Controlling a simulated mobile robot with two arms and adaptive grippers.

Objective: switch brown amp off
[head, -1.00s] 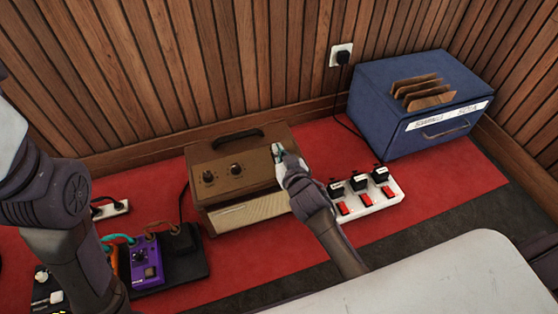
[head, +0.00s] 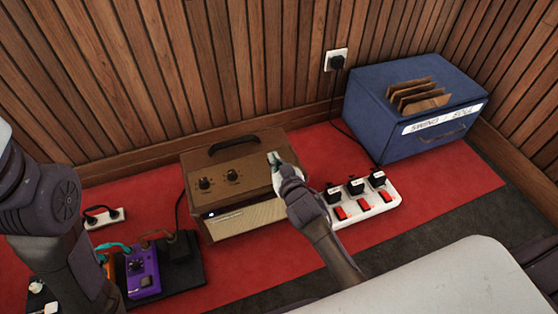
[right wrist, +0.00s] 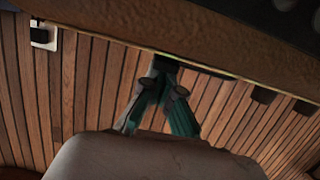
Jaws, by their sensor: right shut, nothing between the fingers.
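The brown amp (head: 230,160) stands on the red carpet against the wood wall, with a black handle, two dark knobs on its top panel and a pale front grille. A dark strip with a small white light point shows on its front. My right gripper (head: 272,157) is shut and empty, its tips at the right end of the amp's top panel. In the right wrist view the shut teal fingers (right wrist: 165,65) meet a small dark part at the amp's edge (right wrist: 130,40); whether they touch it is unclear. My left arm shows, but its gripper is out of view.
A white power strip (head: 385,205) with black plugs and red switches lies right of the amp. A blue box (head: 375,110) with brown folders stands behind it. A purple pedal (head: 142,268) is at the left. A wall socket (head: 336,60) holds a black plug.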

